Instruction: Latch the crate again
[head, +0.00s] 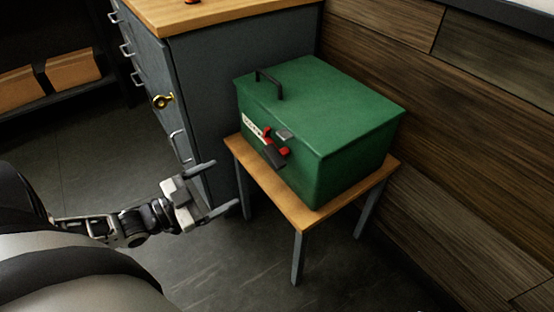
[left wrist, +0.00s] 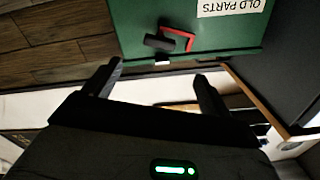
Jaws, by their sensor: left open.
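The green crate (head: 325,115) stands on a small wooden stool (head: 300,216), with its lid down. On its front is a latch (head: 275,152) with a red part and a dark lever hanging tilted downward, beside a white label. In the left wrist view the latch (left wrist: 170,42) shows as a red bracket with a dark handle, and the label reads OLD PARTS (left wrist: 233,6). My left gripper (head: 212,188) is open and empty, in front of the crate and to the left of the latch, apart from it. My right gripper is not in view.
A grey drawer cabinet (head: 225,90) with a wooden top stands behind and left of the stool. A wood-plank wall (head: 450,140) is close on the right. A dark handle (head: 268,83) stands up from the crate lid. The floor before the stool is clear.

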